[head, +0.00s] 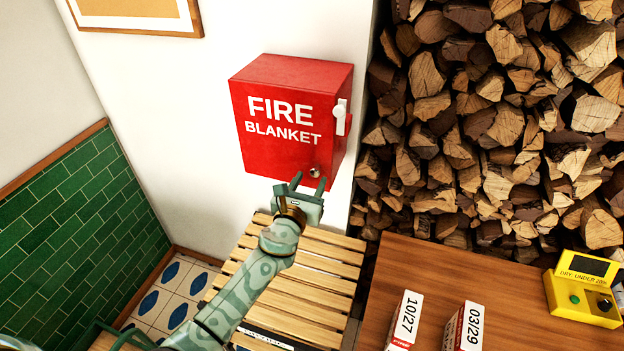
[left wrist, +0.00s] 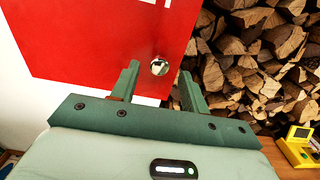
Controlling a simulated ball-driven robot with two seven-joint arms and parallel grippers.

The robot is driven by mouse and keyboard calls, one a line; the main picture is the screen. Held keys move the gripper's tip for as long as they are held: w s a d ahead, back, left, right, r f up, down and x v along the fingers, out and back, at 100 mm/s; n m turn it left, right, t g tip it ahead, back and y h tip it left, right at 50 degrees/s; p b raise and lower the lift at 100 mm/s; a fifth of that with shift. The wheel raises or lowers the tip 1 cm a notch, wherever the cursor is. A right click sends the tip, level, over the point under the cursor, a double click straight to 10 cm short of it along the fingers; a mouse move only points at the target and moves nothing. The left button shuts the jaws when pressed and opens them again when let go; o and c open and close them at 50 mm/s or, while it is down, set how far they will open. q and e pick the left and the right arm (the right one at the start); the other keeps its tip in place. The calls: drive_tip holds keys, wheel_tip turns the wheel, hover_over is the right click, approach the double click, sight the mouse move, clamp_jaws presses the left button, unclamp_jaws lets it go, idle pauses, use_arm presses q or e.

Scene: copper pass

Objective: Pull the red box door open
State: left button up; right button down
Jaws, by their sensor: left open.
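The red fire blanket box (head: 285,115) hangs on the white wall, and its door looks shut. A small round metal knob (head: 314,172) sits at the lower right of its front. A white latch-like part (head: 341,117) is on the box's right side. My left gripper (head: 308,182) is just below the knob in the head view, open and empty. In the left wrist view the red door (left wrist: 100,45) fills the upper left, and the knob (left wrist: 159,67) shows between the two fingers (left wrist: 160,85). I cannot tell whether they touch it. My right gripper is not in view.
A slatted wooden surface (head: 325,265) lies below the box. Stacked firewood (head: 500,110) fills the right. A wooden table (head: 430,265) carries two labelled boxes (head: 404,320) and a yellow meter (head: 585,290). Green tiles (head: 75,215) cover the lower left wall.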

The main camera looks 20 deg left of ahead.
use_arm(q)
drive_tip(key=shift+w, duration=1.15)
drive_tip(key=shift+c, duration=0.3)
clamp_jaws()
drive_tip(key=shift+s, duration=0.1)
